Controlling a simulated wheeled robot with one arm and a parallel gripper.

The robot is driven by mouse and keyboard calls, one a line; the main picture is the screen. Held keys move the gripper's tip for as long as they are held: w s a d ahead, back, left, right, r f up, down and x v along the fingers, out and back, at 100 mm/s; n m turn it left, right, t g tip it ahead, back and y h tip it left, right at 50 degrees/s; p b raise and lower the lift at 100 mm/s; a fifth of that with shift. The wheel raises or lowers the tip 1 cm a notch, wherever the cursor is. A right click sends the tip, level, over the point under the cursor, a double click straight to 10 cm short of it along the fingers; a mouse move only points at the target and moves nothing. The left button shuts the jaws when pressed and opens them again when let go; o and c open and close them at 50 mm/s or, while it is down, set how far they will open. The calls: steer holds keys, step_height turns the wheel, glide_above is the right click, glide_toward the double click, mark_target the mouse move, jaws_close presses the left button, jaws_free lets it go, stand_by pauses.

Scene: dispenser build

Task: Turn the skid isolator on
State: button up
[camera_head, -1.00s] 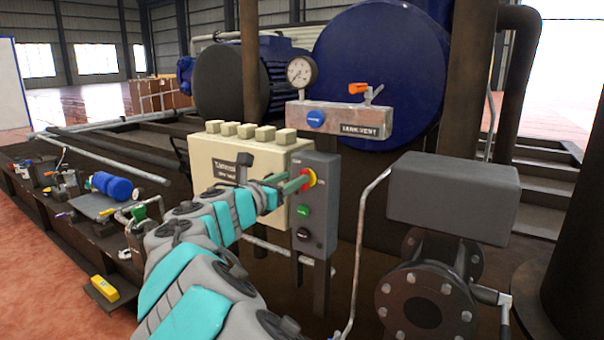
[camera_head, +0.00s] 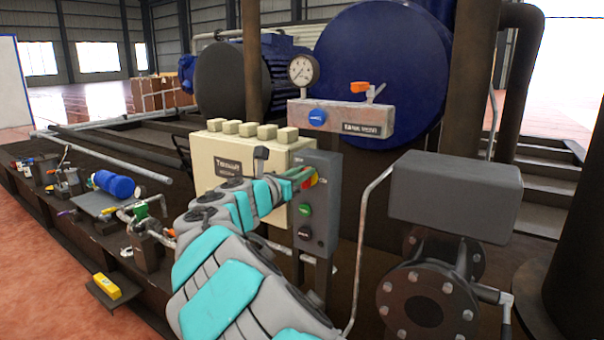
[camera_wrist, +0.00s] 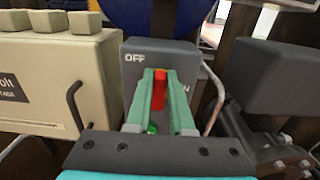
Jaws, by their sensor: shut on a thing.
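The skid isolator is a grey box (camera_head: 318,216) on a post, with a red handle (camera_head: 312,182) near its top. A green button and a black button sit below the handle. In the wrist view, the red handle (camera_wrist: 160,88) stands roughly upright between the green fingers of my gripper (camera_wrist: 161,84). The word OFF shows on the grey face (camera_wrist: 134,70) at upper left. In the head view, my gripper (camera_head: 304,178) reaches the handle from the left and is shut on it. The fingers hide part of the handle and its surround.
A cream cabinet (camera_head: 228,150) with several knobs on top stands just left of the isolator. A tank vent block (camera_head: 345,120) with a gauge is above. A large grey valve actuator (camera_head: 455,196) and a bent pipe (camera_head: 362,240) are to the right.

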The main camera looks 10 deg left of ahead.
jaws_close()
